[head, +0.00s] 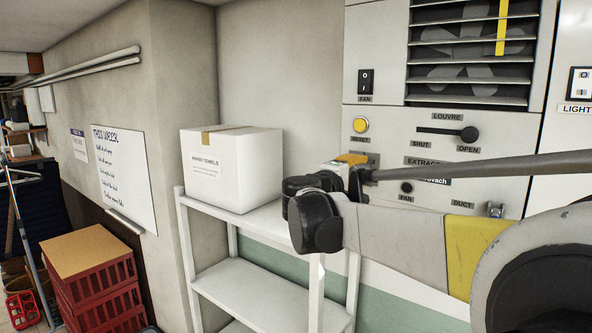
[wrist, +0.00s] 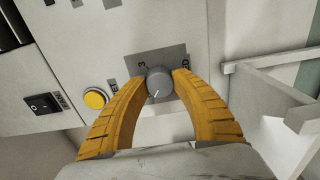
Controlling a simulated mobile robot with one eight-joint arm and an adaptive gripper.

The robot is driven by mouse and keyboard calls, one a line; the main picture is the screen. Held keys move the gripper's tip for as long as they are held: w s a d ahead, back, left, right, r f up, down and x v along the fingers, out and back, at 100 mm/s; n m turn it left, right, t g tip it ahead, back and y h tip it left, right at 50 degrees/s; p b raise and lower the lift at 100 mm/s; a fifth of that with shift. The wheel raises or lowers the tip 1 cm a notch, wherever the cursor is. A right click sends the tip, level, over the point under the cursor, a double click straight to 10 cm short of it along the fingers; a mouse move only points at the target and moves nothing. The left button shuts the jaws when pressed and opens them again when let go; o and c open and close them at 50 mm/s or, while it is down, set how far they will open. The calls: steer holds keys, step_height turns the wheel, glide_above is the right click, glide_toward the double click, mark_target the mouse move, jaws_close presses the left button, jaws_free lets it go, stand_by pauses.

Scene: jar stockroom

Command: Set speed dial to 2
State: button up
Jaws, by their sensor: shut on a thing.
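The speed dial (wrist: 159,84) is a round grey knob with a white pointer line on a dark grey plate (wrist: 140,62). In the wrist view its pointer line points toward the bottom of the picture, slightly left. A "3" shows on the plate left of the knob, and part of a label ending in "ED" shows at right; other marks are hidden. My gripper (wrist: 159,81) has its two yellow fingers closed on opposite sides of the knob. In the head view my gripper (head: 352,159) is at the panel below the yellow button, and my arm hides the dial.
The extractor panel (head: 385,50) carries a yellow reset button (head: 361,125), a fan rocker switch (head: 366,82) and a louvre slider (head: 469,133). Red crates (head: 98,284) are at lower left.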

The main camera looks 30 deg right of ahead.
steer(key=shift+m, duration=0.4)
steer(key=shift+m+b, duration=1.35)
steer(key=shift+m, duration=3.55)
steer(key=o, duration=1.2)
steer(key=v, duration=1.2)
steer(key=shift+f, duration=0.1)
